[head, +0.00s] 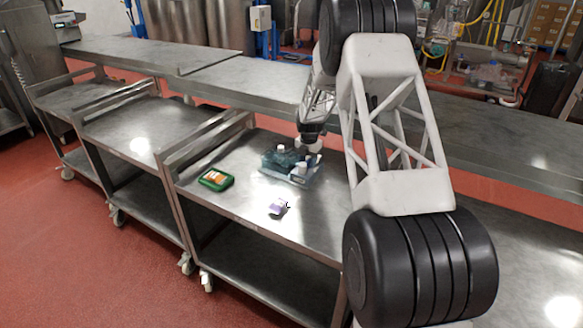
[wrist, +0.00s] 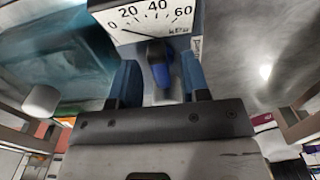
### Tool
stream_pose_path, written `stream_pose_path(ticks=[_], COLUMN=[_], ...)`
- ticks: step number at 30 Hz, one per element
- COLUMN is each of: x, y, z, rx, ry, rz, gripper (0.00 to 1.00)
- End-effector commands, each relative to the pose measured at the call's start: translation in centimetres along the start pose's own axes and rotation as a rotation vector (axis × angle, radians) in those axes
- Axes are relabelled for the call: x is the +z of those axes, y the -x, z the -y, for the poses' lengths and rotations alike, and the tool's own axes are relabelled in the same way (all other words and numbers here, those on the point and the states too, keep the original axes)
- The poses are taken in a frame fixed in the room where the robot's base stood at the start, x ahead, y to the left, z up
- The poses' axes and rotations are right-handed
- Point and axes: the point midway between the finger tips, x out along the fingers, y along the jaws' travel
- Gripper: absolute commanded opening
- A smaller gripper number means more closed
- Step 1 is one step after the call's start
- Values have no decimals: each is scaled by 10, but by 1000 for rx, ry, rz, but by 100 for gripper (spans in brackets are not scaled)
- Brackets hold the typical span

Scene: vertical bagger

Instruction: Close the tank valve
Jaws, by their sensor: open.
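My gripper (wrist: 160,82) is open, with one blue finger on each side of the lever. Gaps show between the lever and both fingers. In the head view my gripper's end is over a translucent blue-grey unit (head: 291,168) on the steel cart. The lever cannot be made out there, and my arm covers part of the view.
A green case (head: 216,180) with an orange label and a small purple-and-white box (head: 278,208) lie on the same cart. More steel carts (head: 140,130) stand to the left. A long steel table (head: 140,50) runs behind. The cart's front is mostly clear.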

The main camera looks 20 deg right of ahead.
Motion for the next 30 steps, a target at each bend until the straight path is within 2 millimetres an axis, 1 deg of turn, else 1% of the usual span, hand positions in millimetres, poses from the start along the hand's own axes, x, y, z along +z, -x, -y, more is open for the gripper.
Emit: stream_pose_path(ticks=[2,10,11,17,27,30], x=[0,0,0,0,0,0], y=[0,0,0,0,1,1], z=[0,0,0,0,0,0], rx=[0,0,0,0,1,1], ry=[0,0,0,-20,-197,-219], rz=[0,0,0,0,1,1], gripper=[43,1,0,0,0,0])
